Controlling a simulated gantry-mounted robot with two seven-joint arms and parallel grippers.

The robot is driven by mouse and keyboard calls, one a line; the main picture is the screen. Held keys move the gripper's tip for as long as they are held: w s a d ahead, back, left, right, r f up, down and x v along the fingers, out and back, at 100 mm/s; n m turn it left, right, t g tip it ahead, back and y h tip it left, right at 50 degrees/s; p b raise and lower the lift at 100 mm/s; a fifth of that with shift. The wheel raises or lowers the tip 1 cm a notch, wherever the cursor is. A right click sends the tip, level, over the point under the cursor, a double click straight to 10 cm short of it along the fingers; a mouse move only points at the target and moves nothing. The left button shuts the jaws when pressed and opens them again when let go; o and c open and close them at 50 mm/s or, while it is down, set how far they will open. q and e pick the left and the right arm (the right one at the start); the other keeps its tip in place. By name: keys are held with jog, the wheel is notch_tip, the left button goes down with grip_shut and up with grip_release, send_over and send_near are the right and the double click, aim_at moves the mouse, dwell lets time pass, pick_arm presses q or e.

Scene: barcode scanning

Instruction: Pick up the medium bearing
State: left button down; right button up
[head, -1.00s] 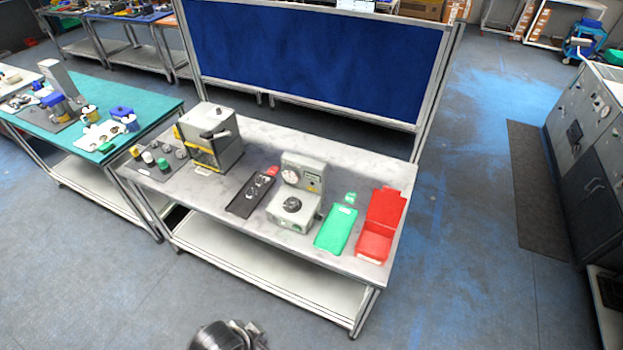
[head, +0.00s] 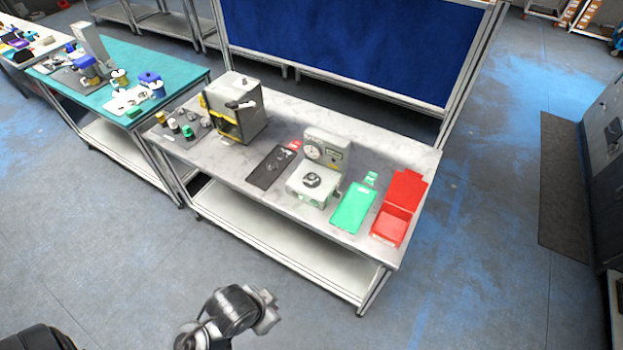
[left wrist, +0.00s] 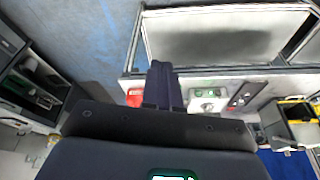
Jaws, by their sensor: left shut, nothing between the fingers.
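Several small metal rings, which look like bearings, lie on a black tray (head: 264,175) on the grey workbench in the head view. They are too small to tell which is the medium bearing. The tray also shows small in the left wrist view (left wrist: 240,93). My left gripper (left wrist: 161,66) shows in the left wrist view with its dark fingers together and empty, well away from the bench. Neither gripper's fingers can be made out in the head view. Dark arm parts of mine show at its bottom edge.
On the workbench (head: 300,108) stand a grey test device with a dial (head: 313,182), a green tray (head: 353,208), a red bin (head: 392,223) and a grey-yellow machine (head: 236,108). A teal table (head: 135,68) is at left. The floor in front is clear.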

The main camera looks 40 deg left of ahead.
pick_arm(q)
jog(key=shift+c, duration=1.5)
grip_release()
